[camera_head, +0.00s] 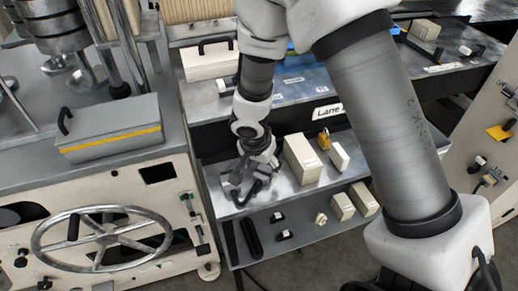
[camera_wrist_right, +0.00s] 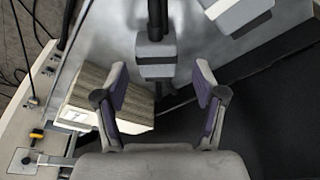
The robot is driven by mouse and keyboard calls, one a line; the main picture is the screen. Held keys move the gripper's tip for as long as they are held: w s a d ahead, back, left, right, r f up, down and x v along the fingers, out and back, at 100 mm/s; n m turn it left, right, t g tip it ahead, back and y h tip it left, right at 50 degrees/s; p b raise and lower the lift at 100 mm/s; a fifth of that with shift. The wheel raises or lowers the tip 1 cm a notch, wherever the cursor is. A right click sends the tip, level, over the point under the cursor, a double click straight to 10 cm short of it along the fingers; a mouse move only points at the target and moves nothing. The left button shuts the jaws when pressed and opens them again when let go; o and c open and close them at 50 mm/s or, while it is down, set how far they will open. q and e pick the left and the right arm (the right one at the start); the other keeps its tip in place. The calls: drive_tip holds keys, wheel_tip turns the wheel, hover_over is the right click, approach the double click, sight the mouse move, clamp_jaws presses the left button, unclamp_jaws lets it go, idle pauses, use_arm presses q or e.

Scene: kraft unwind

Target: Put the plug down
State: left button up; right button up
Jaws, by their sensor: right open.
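My right gripper (camera_head: 250,182) is low over the metal shelf (camera_head: 290,188) at the middle of the head view. In the right wrist view its two fingers (camera_wrist_right: 160,85) stand apart, with nothing clearly held. A grey block with a black stem (camera_wrist_right: 155,62) lies between and beyond the fingertips. It may be the plug, but I cannot tell for sure, nor whether it touches the shelf. In the head view a dark curved piece (camera_head: 246,195) shows beside the fingers, and the gripper partly hides that spot. My left gripper is out of view.
A cream box (camera_head: 302,160), a yellow padlock (camera_head: 324,139) and a small white block (camera_head: 339,157) sit right of the gripper. A lower tray (camera_head: 262,259) holds small dark pieces and pale boxes. A machine with a handwheel (camera_head: 103,238) stands left; a cream panel (camera_head: 480,150) stands right.

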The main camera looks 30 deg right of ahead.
sight(258, 182)
drive_tip(key=p+v, duration=0.4)
drive_tip(key=v, duration=0.5)
drive_tip(key=shift+r, duration=0.35)
drive_tip(key=shift+s, duration=0.1)
drive_tip(key=shift+a, duration=0.1)
